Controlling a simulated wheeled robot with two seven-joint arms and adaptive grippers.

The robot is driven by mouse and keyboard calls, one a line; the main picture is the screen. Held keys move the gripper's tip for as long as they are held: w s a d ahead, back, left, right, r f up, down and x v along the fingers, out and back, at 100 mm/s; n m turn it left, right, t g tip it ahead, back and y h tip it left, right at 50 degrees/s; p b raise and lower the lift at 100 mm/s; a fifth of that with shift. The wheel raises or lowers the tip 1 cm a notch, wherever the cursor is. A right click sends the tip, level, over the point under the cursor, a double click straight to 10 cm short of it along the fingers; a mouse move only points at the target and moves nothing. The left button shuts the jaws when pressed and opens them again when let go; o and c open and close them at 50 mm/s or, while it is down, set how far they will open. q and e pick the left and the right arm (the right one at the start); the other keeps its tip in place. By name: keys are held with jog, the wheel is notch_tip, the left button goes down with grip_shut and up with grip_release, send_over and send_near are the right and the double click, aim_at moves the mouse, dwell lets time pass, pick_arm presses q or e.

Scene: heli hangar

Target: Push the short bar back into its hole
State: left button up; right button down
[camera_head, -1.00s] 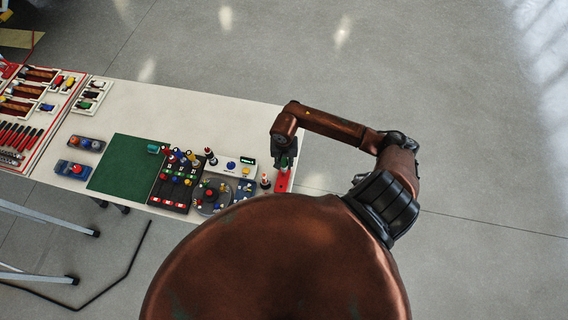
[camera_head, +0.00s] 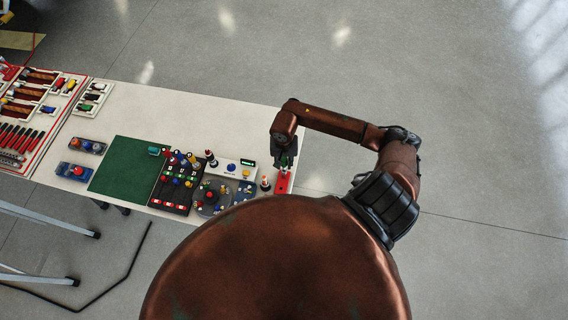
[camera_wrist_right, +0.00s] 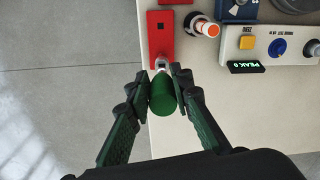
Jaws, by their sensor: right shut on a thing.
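My right gripper (camera_wrist_right: 163,83) is shut on a green cylinder (camera_wrist_right: 163,99) with a pale metal neck (camera_wrist_right: 161,65). The neck reaches the near end of a red block (camera_wrist_right: 160,40); I cannot tell whether it is inside the block. The block has a small dark square hole (camera_wrist_right: 160,25) in its top. No separate short bar shows clearly, and I cannot tell whether the held piece is that bar. In the head view my right gripper (camera_head: 284,160) is over the red block (camera_head: 283,183) at the table's right end. My left gripper is out of view.
A white-and-orange knob (camera_wrist_right: 208,28) stands close right of the red block in the wrist view. A control panel (camera_wrist_right: 285,45) with a yellow and a blue button is beyond it. The pale table (camera_head: 150,103) ends just right of the block, with open floor beyond.

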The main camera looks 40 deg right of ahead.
aim_at(284, 161)
jog(key=shift+r+p, duration=0.65)
jog(key=shift+r, duration=1.35)
